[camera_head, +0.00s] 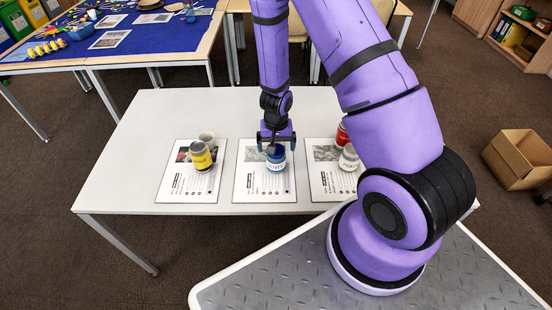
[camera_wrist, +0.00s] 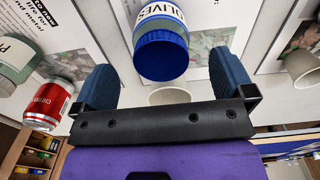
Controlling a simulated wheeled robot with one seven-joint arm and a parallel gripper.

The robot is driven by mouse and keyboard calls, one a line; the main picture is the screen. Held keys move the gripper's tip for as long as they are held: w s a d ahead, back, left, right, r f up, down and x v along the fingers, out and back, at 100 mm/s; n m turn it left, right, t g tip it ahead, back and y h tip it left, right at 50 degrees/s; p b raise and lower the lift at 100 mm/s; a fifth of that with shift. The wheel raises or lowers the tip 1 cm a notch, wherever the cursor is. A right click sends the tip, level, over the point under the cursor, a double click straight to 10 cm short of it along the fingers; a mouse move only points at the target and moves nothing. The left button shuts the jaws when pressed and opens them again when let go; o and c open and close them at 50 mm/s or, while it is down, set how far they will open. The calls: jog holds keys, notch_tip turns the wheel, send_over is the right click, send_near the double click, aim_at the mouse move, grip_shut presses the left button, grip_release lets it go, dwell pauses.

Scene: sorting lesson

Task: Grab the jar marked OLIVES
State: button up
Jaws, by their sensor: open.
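The OLIVES jar (camera_head: 276,164) stands upright on the middle card on the pale table. It has a blue lid and a white label. In the wrist view the jar (camera_wrist: 162,52) shows the blue lid and the word OLIVES between my two fingers. My gripper (camera_head: 277,143) is over the jar, pointing down. Its blue finger pads stand apart on either side of the lid, with a gap visible on both sides in the wrist view. The gripper is open and holds nothing.
A red can (camera_head: 342,133) and white-labelled jar (camera_head: 348,160) stand on the right card. Another pale cup (camera_wrist: 169,96) is close behind the OLIVES jar. The table's left end (camera_head: 125,165) is clear.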

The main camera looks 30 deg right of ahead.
aim_at(276, 155)
jog(key=shift+f, duration=2.65)
jog(key=c, duration=1.1)
jog(key=shift+r, duration=0.2)
